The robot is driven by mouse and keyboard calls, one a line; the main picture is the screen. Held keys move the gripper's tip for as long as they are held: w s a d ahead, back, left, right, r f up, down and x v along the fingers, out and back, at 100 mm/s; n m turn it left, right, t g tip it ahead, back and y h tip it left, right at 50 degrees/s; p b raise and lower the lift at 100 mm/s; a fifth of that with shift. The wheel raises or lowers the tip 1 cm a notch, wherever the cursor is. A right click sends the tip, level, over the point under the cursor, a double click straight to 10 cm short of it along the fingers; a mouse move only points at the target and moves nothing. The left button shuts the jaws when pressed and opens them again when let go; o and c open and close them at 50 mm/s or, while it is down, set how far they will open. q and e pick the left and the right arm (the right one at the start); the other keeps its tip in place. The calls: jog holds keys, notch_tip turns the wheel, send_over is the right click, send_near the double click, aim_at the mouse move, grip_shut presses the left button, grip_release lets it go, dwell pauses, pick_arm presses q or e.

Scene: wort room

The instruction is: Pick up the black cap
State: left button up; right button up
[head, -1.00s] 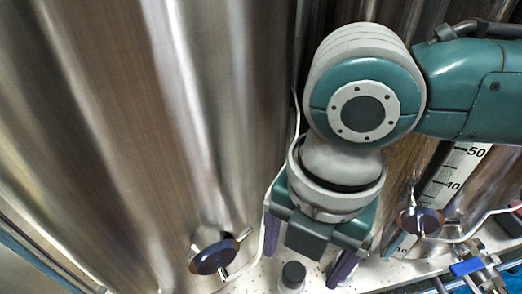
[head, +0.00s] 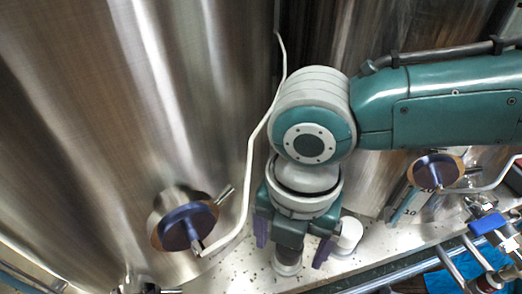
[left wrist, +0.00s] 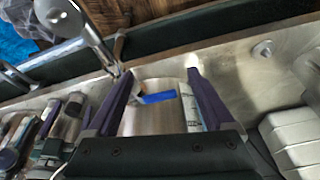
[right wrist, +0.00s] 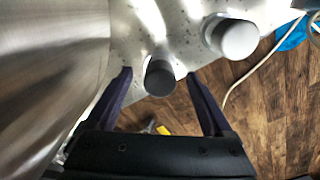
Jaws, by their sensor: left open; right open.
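Large steel tanks (head: 110,110) rise behind and left. A valve (head: 185,225) juts out at left. Blue-handled piping (head: 487,223) is at right.

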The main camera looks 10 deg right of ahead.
grip_shut()
dwell(0.7)
